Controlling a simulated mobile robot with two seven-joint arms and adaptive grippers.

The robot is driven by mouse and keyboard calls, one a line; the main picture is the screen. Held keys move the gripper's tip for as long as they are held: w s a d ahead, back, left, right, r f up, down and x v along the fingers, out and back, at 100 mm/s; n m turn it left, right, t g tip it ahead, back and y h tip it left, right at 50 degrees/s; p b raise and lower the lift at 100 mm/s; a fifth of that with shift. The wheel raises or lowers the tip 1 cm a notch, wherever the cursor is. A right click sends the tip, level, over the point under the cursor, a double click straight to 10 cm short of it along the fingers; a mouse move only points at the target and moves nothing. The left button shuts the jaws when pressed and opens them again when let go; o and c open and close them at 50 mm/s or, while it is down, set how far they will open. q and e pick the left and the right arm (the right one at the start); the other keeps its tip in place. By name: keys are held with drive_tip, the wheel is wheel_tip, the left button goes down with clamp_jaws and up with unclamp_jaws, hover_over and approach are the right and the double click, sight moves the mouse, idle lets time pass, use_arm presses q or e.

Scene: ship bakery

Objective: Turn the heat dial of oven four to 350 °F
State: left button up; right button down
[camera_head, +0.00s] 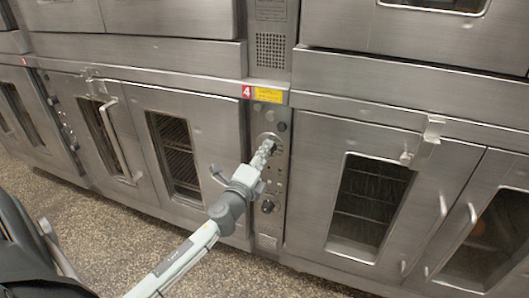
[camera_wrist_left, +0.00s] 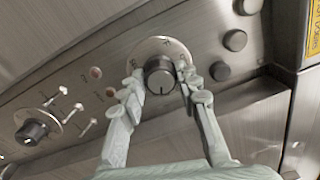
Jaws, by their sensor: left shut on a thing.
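The control panel of oven four (camera_head: 270,205) is a narrow steel strip below a red number 4 label (camera_head: 246,91). My left gripper (camera_head: 268,146) reaches its upper part in the head view. In the left wrist view, the heat dial (camera_wrist_left: 159,76), a black knob on a round steel plate, sits between the two fingers of my left gripper (camera_wrist_left: 160,88). The fingers are closed in on the dial's two sides. A pale line shows on the knob. The scale marks on the plate are partly hidden by the fingers and too small to read. My right gripper is not in view.
A second black knob (camera_wrist_left: 32,131) with small switches (camera_wrist_left: 72,112) beside it is on the same panel. Round dark buttons (camera_wrist_left: 235,40) lie near the dial. Oven doors (camera_head: 190,150) with windows flank the panel. Speckled floor (camera_head: 110,235) is clear.

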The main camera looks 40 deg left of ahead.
use_arm(q)
drive_tip(key=shift+m+p, duration=0.35)
drive_tip(key=shift+m, duration=1.55)
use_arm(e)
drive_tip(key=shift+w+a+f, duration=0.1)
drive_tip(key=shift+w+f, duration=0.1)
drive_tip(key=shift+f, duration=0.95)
use_arm(q)
drive_tip(key=o, duration=1.2)
drive_tip(key=shift+c, duration=0.2)
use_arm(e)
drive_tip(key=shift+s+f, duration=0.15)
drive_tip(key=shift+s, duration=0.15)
use_arm(q)
drive_tip(key=v, duration=1.2)
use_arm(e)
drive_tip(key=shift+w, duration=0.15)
